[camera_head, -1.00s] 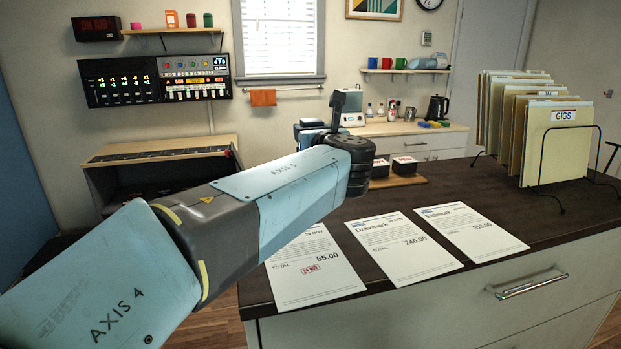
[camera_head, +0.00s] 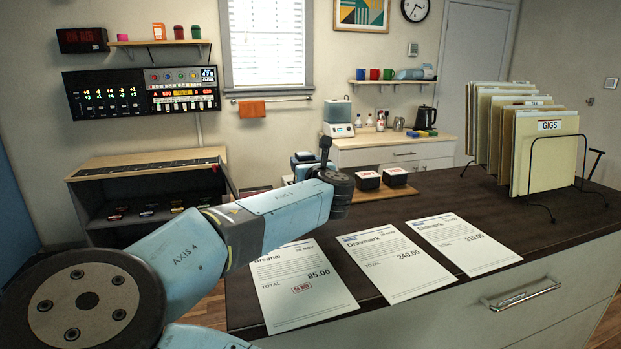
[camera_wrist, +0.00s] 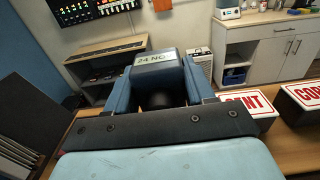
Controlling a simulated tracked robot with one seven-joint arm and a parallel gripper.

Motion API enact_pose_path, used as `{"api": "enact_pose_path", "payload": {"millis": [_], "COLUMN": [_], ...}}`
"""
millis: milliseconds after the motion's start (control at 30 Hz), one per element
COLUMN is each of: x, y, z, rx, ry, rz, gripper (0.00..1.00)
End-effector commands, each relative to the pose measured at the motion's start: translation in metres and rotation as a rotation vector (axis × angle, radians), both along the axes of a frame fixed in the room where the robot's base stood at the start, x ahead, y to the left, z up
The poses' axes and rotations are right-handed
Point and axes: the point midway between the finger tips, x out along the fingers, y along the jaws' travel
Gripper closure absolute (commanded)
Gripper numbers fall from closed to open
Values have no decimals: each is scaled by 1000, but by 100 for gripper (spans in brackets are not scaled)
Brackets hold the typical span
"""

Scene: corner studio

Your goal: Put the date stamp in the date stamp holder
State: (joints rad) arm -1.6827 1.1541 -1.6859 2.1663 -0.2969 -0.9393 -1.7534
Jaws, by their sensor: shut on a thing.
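My gripper (camera_wrist: 164,98) is shut on the date stamp (camera_wrist: 156,62), a dark block with a pale label reading "24 NO", the rest cut off. The stamp sits between the two blue fingers in the wrist view. In the head view my gripper (camera_head: 305,163) is beyond my forearm, left of a wooden tray (camera_head: 383,194), and mostly hidden by my wrist. The tray holds two dark stamps with red and white labels. I cannot make out the empty date stamp holder in either view.
A file rack (camera_head: 546,200) stands at the right.

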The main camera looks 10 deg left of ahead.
Motion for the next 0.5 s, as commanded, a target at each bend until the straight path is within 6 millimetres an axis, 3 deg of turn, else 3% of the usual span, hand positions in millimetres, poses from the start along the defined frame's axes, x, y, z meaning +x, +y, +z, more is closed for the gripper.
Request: {"api": "enact_pose_path", "payload": {"millis": [267, 367, 500], "x": [13, 11, 11], "y": [0, 1, 1], "z": [-15, -31, -45], "rx": [-1, -3, -2], "ry": [0, 2, 2], "rz": [-1, -1, 1], "gripper": [82, 82, 100]}}
